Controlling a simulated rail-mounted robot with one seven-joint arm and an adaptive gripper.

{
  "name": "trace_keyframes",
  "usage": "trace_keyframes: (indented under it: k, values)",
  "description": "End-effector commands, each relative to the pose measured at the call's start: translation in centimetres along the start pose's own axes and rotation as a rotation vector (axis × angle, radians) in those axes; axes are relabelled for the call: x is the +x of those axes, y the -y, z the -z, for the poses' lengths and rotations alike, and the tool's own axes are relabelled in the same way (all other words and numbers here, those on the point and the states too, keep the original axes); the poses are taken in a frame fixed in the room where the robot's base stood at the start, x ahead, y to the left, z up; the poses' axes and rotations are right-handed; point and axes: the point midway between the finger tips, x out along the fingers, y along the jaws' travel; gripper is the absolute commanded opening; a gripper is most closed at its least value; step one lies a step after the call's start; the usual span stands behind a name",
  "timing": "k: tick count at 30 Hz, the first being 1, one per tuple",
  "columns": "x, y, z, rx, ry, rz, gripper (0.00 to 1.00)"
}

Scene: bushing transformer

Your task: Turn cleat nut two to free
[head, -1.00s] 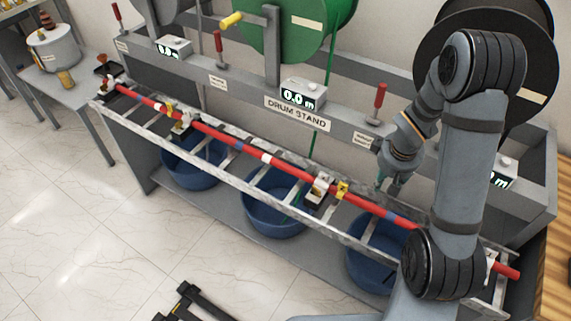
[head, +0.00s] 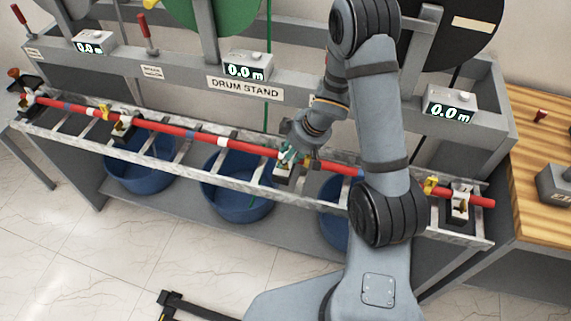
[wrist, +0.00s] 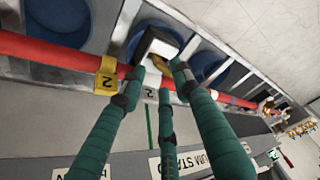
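Cleat two is a white clamp with a black base (head: 283,173) on the ladder rack, across the red cable (head: 215,141). In the wrist view the cleat (wrist: 154,45) lies just beyond my fingertips, with a brass-coloured part, probably its nut (wrist: 160,64), between them. In the head view the fingers partly hide the cleat.
Other cleats stand along the rack, one to the left (head: 122,128) and one at the right end (head: 460,203). Blue tubs (head: 235,190) sit below. The drum stand (head: 180,80) with meters runs behind. A wooden bench (head: 540,140) is at the right.

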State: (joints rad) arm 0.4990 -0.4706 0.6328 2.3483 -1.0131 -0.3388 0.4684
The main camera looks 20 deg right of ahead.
Motion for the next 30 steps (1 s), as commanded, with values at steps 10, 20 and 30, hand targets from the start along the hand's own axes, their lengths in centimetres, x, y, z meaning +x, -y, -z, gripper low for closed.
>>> trace_keyframes:
  k: [10,20,30]
  values:
    - [2.6,0.0,0.0,-0.002,0.0,0.0,0.31]
    - [2.5,0.0,0.1,-0.002,0.0,0.0,0.24]
    - [2.5,0.0,0.1,-0.002,0.0,-0.001,0.04]
